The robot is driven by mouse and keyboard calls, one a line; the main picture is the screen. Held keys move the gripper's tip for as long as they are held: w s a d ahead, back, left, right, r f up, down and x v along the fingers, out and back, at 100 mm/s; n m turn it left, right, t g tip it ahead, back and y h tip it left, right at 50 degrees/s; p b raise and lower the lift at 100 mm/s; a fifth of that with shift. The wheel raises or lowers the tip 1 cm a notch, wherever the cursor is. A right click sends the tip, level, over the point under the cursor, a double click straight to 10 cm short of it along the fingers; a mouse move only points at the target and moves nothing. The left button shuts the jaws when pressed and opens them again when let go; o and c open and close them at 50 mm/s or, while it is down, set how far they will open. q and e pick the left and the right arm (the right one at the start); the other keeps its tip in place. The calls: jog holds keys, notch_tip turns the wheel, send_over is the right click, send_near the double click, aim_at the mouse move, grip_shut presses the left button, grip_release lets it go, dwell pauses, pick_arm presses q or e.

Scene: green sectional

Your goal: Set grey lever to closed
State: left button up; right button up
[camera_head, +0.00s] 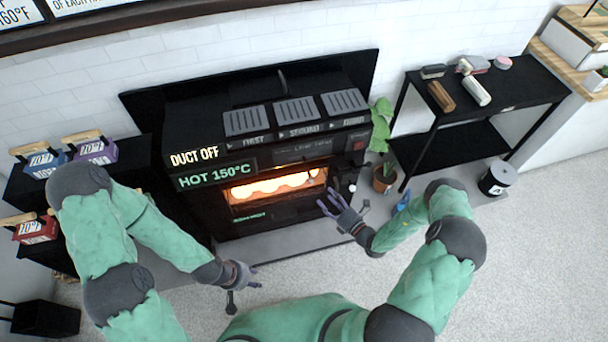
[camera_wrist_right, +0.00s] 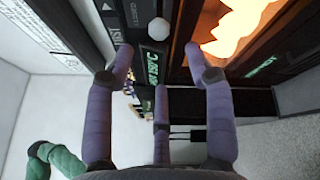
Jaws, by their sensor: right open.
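The black oven (camera_head: 270,150) stands against the wall, with signs reading "DUCT OFF" and "HOT 150°C". A pale round knob (camera_head: 352,187), which looks like the end of a grey lever, sits at the right side of the oven front. In the right wrist view the knob (camera_wrist_right: 158,28) lies ahead between the fingertips, beside a panel with small lettering that seems to read "CLOSED". The lever's shaft is not clear. My right gripper (camera_head: 332,205) is open and empty, its purple fingers (camera_wrist_right: 158,58) spread just short of the knob. My left gripper (camera_head: 245,284) is low and away from the oven.
The oven window (camera_head: 278,187) glows orange. A potted plant (camera_head: 384,178) stands right of the oven, beside a black table (camera_head: 500,90) holding several small items. Boxes with price tags (camera_head: 92,150) are at the left. A dark canister (camera_head: 497,178) stands at right. The foreground floor is open.

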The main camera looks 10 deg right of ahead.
aim_at(311, 180)
jog(key=b+x, duration=0.2)
jog(key=x, duration=0.8)
jog(key=shift+w+a, duration=0.15)
jog(key=shift+w, duration=0.2)
grip_shut()
